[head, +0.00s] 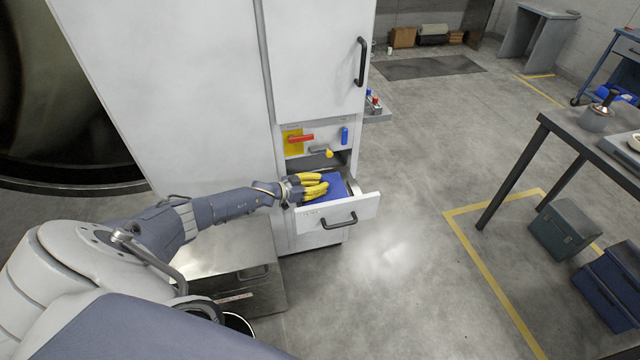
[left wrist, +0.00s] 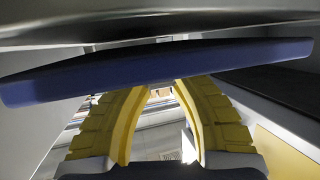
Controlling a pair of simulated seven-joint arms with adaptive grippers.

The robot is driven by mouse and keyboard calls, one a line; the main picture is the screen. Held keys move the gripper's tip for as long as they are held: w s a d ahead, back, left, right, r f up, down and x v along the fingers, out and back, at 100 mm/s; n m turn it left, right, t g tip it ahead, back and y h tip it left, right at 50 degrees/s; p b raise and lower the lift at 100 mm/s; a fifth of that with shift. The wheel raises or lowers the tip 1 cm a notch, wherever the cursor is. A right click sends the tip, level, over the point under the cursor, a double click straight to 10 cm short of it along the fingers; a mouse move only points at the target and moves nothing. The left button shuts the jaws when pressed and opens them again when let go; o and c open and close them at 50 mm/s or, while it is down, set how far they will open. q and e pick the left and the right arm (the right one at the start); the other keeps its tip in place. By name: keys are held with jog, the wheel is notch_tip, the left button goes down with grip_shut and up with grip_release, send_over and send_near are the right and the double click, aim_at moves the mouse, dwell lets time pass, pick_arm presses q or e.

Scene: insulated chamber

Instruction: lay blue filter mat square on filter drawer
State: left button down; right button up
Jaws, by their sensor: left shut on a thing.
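The filter drawer (head: 365,208) is pulled open low on the white cabinet, with a black handle on its front. The blue filter mat (head: 332,191) is over the drawer opening, partly covered by my yellow fingers. My left gripper (head: 324,184) reaches in from the left and is shut on the mat. In the left wrist view the mat (left wrist: 150,72) shows edge-on as a blue band across both fingertips (left wrist: 161,84), slanting up to the right. I cannot tell whether the mat touches the drawer. My right gripper is not in view.
Above the drawer is a panel with a red handle (head: 301,138), a yellow-tipped lever (head: 325,152) and a blue part (head: 344,136). A metal box (head: 262,295) stands on the floor left of the drawer. The floor right of the drawer is clear up to the workbench (head: 590,140).

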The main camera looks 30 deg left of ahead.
pick_arm(q)
jog(key=shift+f, duration=0.35)
jog(key=c, duration=1.1)
grip_release()
jog(key=shift+c, duration=0.2)
jog(key=shift+r, duration=0.15)
jog(key=shift+r, duration=0.25)
jog(key=shift+s+a+r, duration=0.15)
jog(key=shift+r, duration=0.1)
jog(key=v, duration=1.1)
jog(key=shift+s, duration=0.25)
jog(key=shift+a+r, duration=0.1)
